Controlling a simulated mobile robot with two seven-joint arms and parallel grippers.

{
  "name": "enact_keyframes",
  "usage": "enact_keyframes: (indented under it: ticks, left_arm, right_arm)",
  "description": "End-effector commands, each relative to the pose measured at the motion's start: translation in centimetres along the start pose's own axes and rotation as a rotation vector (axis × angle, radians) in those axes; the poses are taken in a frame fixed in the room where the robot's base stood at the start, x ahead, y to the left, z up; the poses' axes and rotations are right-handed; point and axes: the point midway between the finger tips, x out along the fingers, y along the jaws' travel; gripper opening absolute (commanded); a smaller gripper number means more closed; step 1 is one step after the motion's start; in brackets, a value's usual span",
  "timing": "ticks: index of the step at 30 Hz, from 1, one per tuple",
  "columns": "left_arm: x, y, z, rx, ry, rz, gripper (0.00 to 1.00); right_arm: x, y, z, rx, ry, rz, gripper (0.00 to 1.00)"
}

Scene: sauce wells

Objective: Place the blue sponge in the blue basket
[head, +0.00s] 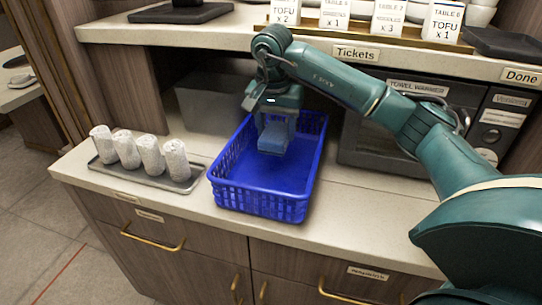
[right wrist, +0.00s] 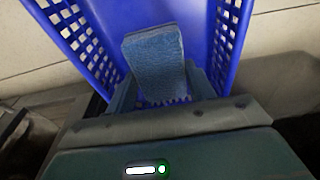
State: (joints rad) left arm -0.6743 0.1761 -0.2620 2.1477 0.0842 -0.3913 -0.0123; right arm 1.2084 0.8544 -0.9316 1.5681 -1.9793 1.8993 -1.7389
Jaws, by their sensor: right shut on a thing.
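The blue basket (head: 240,197) stands on the counter in the middle of the head view. My right gripper (head: 275,136) reaches over the back part of the basket, pointing down. It is shut on the blue sponge (head: 273,146), which hangs within the basket's outline. I cannot tell whether the sponge touches the basket floor. In the right wrist view the sponge (right wrist: 155,62) sits between the fingers, with the basket's perforated walls (right wrist: 232,30) on both sides. My left gripper is not in view.
A tray (head: 180,184) with several rolled white towels (head: 150,155) lies left of the basket. A towel warmer (head: 385,135) stands behind at right. A shelf with order tickets (head: 335,14) runs above. The counter right of the basket (head: 365,205) is clear.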

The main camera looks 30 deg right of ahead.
Motion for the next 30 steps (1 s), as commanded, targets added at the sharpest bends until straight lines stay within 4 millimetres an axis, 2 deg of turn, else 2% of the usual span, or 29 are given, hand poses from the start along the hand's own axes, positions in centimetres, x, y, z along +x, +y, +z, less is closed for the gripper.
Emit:
enact_keyframes:
  ticks: [3, 11, 16, 28, 29, 30]
  left_arm:
    - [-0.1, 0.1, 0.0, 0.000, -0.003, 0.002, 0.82]
    - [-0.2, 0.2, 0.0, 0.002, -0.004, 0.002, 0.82]
    - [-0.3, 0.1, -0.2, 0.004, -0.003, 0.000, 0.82]
    - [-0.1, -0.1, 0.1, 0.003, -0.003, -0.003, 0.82]
    - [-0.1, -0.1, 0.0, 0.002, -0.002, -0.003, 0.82]
    - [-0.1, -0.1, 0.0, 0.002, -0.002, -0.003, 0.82]
  right_arm:
    - [2.3, 0.1, 0.4, 0.000, -0.003, 0.003, 0.32]
    - [4.5, 0.0, 0.7, 0.000, -0.001, 0.001, 0.32]
    - [7.0, 0.1, 1.1, 0.000, -0.002, 0.003, 0.32]
    - [7.8, 0.0, 1.2, 0.000, 0.001, 0.000, 0.32]
    - [7.7, 0.0, 1.2, 0.000, 0.001, 0.000, 0.55]
    - [7.7, 0.0, 1.1, 0.000, 0.001, 0.000, 0.59]
